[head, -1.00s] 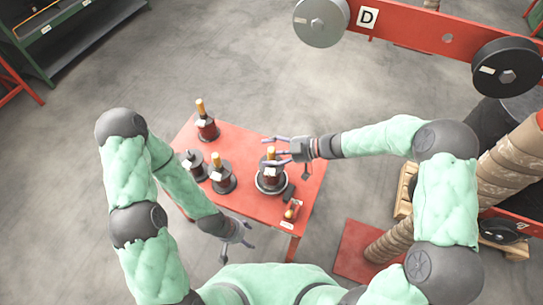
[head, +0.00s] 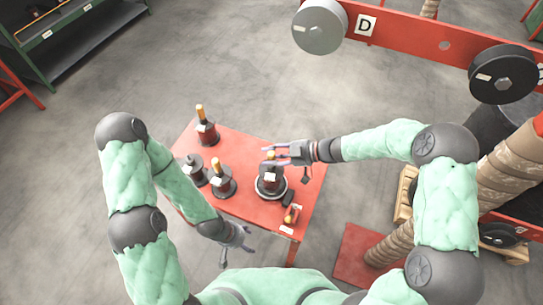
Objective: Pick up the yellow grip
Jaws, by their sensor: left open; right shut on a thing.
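A yellow grip (head: 271,155) stands upright on top of a dark coil (head: 270,179) at the right of the red table. My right gripper (head: 272,155) comes in from the right and is shut on this yellow grip, its fingers on either side. The coil below still sits on its round base on the table. Most of the grip is hidden by the fingers and hand. My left gripper (head: 242,253) is open and empty, low beside the table's front edge.
Coils with yellow grips stand at the back left (head: 206,127) and middle (head: 221,179); a coil without one (head: 195,170) stands at left. A small red item (head: 292,214) lies near the table's (head: 243,150) front right corner. A red rack beam (head: 430,40) is at upper right.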

